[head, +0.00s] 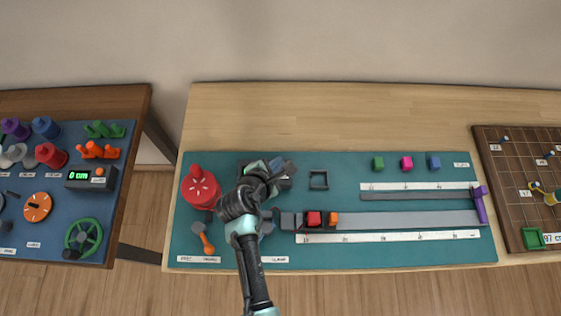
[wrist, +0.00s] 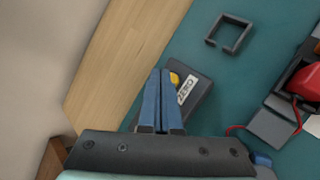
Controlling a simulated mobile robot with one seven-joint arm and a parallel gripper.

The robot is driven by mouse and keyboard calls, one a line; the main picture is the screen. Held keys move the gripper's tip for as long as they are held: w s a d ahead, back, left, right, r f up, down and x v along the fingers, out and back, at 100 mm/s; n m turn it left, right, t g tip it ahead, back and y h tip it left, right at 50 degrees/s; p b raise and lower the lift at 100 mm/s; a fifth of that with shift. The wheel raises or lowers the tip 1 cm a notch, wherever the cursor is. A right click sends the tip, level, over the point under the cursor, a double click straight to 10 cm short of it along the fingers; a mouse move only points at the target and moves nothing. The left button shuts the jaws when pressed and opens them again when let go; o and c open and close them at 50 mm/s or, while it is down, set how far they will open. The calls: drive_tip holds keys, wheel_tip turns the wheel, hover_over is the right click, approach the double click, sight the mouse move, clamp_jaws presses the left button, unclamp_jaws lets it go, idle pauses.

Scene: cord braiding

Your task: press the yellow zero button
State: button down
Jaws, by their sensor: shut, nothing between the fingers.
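The yellow button (wrist: 174,78) sits on a dark box (wrist: 201,103) in the wrist view, beside a white label (wrist: 188,90). Only part of the button shows; my gripper's finger covers its left side in this view. My gripper (wrist: 160,72) is shut and empty, its blue fingertips just left of the button. I cannot tell whether the fingers touch the button or hover over it. In the head view, my arm hides most of the dark box, and the button cannot be made out there.
A square frame (wrist: 211,42) lies to the right on the teal mat (head: 340,258). A track with a red block (head: 314,218) runs to the right. A red knob-like piece (head: 200,187) and an orange-handled tool (head: 206,241) lie left of my arm.

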drive_tip(key=shift+r, duration=0.25)
wheel_tip(320, 180, up, 5)
drive_tip(key=p, duration=0.5)
drive_tip(key=shift+f, duration=0.1)
idle(0.3)
idle(0.5)
